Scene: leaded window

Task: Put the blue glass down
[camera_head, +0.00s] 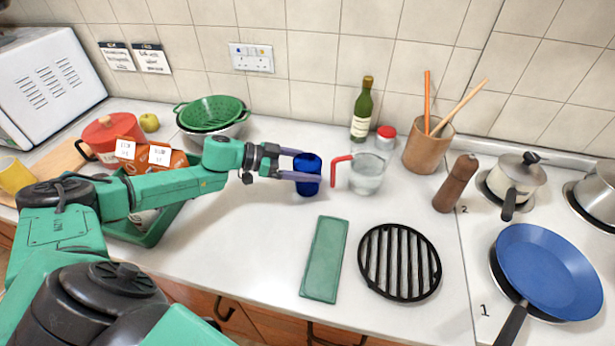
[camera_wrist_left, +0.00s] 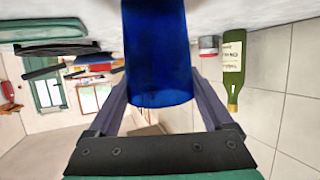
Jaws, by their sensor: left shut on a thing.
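The blue glass (camera_head: 308,175) is upright between the fingers of my left gripper (camera_head: 302,165), over the white counter between the green colander and the measuring jug. The left gripper is shut on it from the left side. In the left wrist view the blue glass (camera_wrist_left: 158,50) fills the middle between the two fingers (camera_wrist_left: 160,95). I cannot tell whether its base touches the counter. My right gripper is not in view.
The jug (camera_head: 366,173) with a red handle stands close right of the glass. A green bottle (camera_head: 362,110), green board (camera_head: 324,259) and black round grate (camera_head: 399,262) are nearby. A green crate (camera_head: 150,238) is at left. Bare counter (camera_head: 250,240) lies in front of the glass.

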